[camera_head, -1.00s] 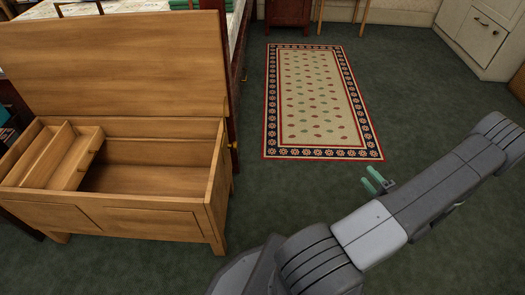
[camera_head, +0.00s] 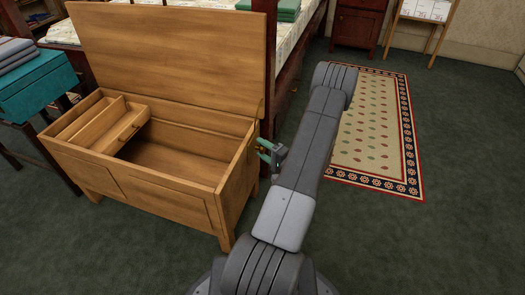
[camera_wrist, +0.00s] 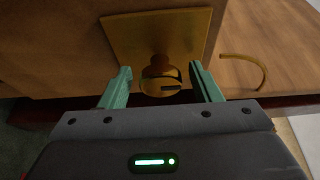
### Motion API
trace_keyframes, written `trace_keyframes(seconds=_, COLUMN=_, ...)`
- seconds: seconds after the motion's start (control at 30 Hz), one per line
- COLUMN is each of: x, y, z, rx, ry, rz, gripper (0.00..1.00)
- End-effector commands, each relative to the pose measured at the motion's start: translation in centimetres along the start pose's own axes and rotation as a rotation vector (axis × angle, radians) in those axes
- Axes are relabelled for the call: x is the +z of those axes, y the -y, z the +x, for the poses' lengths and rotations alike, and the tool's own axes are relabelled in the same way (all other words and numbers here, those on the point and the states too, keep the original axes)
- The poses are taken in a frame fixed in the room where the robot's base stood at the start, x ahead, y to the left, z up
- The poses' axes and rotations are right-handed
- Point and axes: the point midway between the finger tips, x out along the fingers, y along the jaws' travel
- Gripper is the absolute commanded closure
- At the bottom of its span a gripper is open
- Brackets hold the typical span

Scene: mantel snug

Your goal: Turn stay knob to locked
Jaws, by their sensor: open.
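The wooden chest (camera_head: 170,205) stands with its lid (camera_head: 175,55) raised. In the wrist view, the brass stay knob (camera_wrist: 160,82) sticks out from a square brass plate (camera_wrist: 120,38) on the chest's side. A dark slot shows on the knob's face. My gripper (camera_wrist: 162,88) is open, with one green finger on each side of the knob; I cannot tell if either touches it. In the head view, my gripper (camera_head: 264,151) is at the chest's right side, and the knob is hard to make out there.
A curved brass piece (camera_wrist: 262,72) lies right of the plate. Inside the chest is a compartmented tray (camera_head: 105,125). A bed (camera_head: 290,30) stands behind. A patterned rug (camera_head: 375,130) lies to the right on open floor.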

Motion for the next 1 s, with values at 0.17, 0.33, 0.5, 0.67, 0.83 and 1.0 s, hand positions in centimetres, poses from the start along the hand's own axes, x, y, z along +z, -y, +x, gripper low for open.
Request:
trace_keyframes(seconds=0.17, x=0.01, y=0.02, z=0.5, rx=-0.001, ry=0.0, rz=0.0, gripper=0.43)
trace_keyframes(seconds=0.33, x=0.0, y=0.04, z=0.48, rx=-0.001, ry=0.0, rz=0.0, gripper=0.43)
trace_keyframes(seconds=0.5, x=0.0, y=0.03, z=0.46, rx=-0.001, ry=0.0, rz=0.0, gripper=0.74)
trace_keyframes(seconds=0.67, x=0.01, y=0.02, z=0.45, rx=0.0, ry=0.0, rz=0.001, gripper=0.85)
trace_keyframes(seconds=0.83, x=0.02, y=0.03, z=0.43, rx=0.008, ry=0.0, rz=0.02, gripper=0.85)
trace_keyframes(seconds=1.0, x=0.01, y=0.04, z=0.43, rx=0.034, ry=0.0, rz=0.082, gripper=0.85)
